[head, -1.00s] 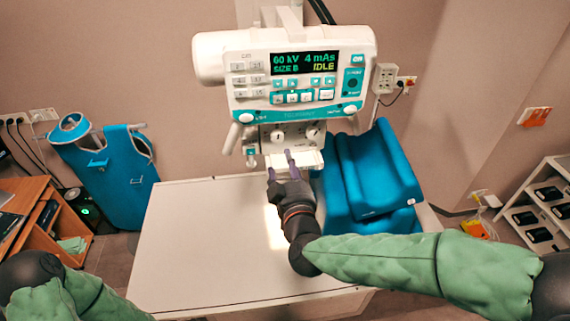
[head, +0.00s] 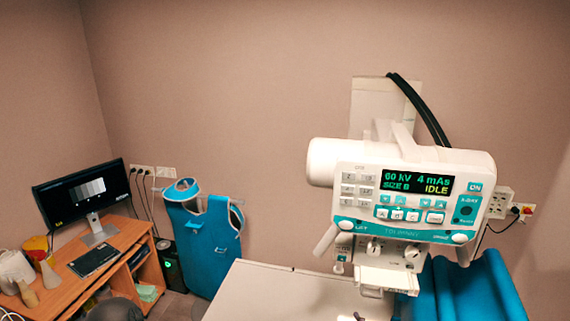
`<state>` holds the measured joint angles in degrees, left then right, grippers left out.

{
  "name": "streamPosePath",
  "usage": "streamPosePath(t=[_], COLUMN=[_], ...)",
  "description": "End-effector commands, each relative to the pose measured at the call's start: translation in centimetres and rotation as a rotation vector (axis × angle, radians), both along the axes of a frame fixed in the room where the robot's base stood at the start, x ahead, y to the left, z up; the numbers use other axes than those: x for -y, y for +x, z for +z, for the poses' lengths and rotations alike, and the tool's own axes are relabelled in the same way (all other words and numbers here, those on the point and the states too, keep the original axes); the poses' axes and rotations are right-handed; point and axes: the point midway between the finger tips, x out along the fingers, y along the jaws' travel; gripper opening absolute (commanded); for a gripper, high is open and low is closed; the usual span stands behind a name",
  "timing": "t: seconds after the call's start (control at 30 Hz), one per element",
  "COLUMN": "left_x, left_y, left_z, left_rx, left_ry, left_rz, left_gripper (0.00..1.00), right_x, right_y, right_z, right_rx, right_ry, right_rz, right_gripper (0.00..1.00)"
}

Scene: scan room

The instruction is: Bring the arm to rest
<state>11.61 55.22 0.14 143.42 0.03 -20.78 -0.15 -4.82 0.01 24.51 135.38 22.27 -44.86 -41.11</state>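The tip of what looks like my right gripper (head: 354,317) just shows at the bottom edge of the head view, over the table. It is below and apart from the X-ray tube head. Most of it and its arm are cut off by the edge, so its opening cannot be told.
The white X-ray tube head (head: 400,205) reads 60 kV, 4 mAs, IDLE. Below it are the pale table (head: 270,292) and blue cushions (head: 465,290). A blue apron (head: 208,245) hangs left of the table. A wooden desk (head: 75,290) with a monitor (head: 85,195) stands at far left.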

Motion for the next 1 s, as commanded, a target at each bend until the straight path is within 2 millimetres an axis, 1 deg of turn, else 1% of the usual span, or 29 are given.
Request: streamPosePath(t=[0.03,0.1,0.17,0.2,0.27,0.3,0.37,0.4,0.47,0.5,0.6,0.7,0.8,1.0], left_x=[0.0,0.0,0.0,0.0,0.0,0.0,0.0,0.0,0.0,0.0,0.0,0.0,0.0,0.0], left_y=[0.0,0.0,0.0,0.0,0.0,0.0,0.0,0.0,0.0,0.0,0.0,0.0,0.0,0.0], left_z=[0.0,0.0,0.0,0.0,0.0,0.0,0.0,0.0,0.0,0.0,0.0,0.0,0.0,0.0], left_rx=[0.0,0.0,0.0,0.0,0.0,0.0,0.0,0.0,0.0,0.0,0.0,0.0,0.0,0.0], left_ry=[0.0,0.0,0.0,0.0,0.0,0.0,0.0,0.0,0.0,0.0,0.0,0.0,0.0,0.0], left_rz=[0.0,0.0,0.0,0.0,0.0,0.0,0.0,0.0,0.0,0.0,0.0,0.0,0.0,0.0], left_gripper=[0.4,0.4,0.4,0.4,0.4,0.4,0.4,0.4,0.4,0.4,0.4,0.4,0.4,0.4], right_x=[-0.2,-0.5,-0.7,-0.9,-1.2,-1.4,-1.7,-1.9,-2.2,-2.5,-3.2,-3.9,-4.5,-5.7], right_y=[-0.4,-1.0,-1.7,-2.3,-3.3,-4.1,-5.4,-6.3,-7.8,-8.9,-11.8,-14.5,-16.9,-20.9], right_z=[-2.5,-5.5,-8.0,-9.7,-12.2,-13.8,-16.1,-17.7,-19.9,-21.3,-24.5,-27.0,-28.9,-31.4], right_rx=[-0.062,-0.138,-0.205,-0.251,-0.32,-0.368,-0.438,-0.484,-0.556,-0.605,-0.723,-0.826,-0.911,-1.047], right_ry=[0.027,0.07,0.109,0.133,0.172,0.198,0.238,0.264,0.303,0.329,0.393,0.447,0.491,0.557], right_rz=[0.004,0.004,-0.001,-0.004,-0.01,-0.017,-0.028,-0.036,-0.05,-0.062,-0.092,-0.123,-0.149,-0.194], right_gripper=[0.59,0.59,0.59,0.59,0.59,0.59,0.59,0.59,0.59,0.59,0.59,0.59,0.59,0.59])
